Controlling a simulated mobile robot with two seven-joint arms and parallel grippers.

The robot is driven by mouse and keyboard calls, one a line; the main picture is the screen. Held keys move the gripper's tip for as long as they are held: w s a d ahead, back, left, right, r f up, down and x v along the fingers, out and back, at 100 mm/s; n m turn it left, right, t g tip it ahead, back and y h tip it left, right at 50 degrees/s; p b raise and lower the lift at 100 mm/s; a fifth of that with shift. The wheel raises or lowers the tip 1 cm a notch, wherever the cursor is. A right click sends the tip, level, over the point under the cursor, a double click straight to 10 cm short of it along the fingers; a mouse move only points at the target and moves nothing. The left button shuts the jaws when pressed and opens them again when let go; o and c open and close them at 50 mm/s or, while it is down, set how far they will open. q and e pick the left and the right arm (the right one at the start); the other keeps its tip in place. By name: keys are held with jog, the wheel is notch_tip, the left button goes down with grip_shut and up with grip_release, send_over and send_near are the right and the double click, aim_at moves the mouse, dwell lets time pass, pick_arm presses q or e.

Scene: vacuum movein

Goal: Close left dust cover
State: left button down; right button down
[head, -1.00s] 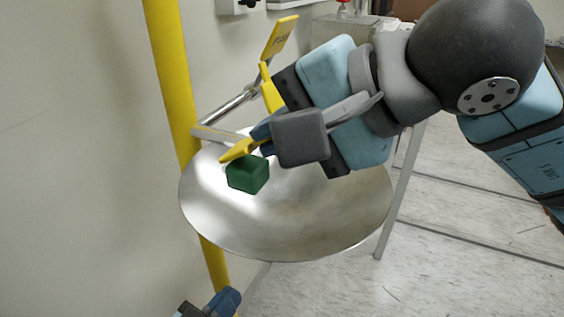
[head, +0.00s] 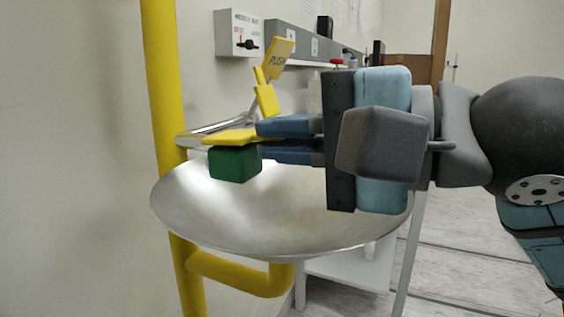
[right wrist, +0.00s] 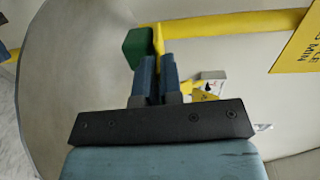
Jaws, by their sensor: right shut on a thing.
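A green block (head: 235,163) sits above the metal bowl, at the left of the head view. A flat yellow dust cover (head: 229,137) lies level along its top, touching or very nearly so. My right gripper (head: 262,140) comes in from the right, its blue fingers shut on the right end of this cover. In the right wrist view, the cover (right wrist: 158,38) is edge-on at the fingertips, beside the green block (right wrist: 138,46). A second yellow piece (head: 265,99), seemingly another cover, stands raised behind. My left gripper is out of the head view.
The wide metal bowl (head: 220,228) lies beneath my right gripper. A yellow pipe (head: 163,90) rises at the left by the wall. A yellow PUSH plate (head: 277,58) stands behind the covers. A control box (head: 239,34) hangs on the back wall. Open floor lies at the right.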

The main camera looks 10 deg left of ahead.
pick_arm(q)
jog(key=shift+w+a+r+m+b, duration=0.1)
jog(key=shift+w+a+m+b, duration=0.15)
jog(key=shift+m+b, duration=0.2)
pick_arm(e)
jog(key=shift+f+y, duration=0.4)
jog(key=shift+y, duration=0.1)
jog(key=c, duration=1.3)
grip_release()
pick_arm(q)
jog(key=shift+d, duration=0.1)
pick_arm(e)
jog(key=shift+d, duration=0.1)
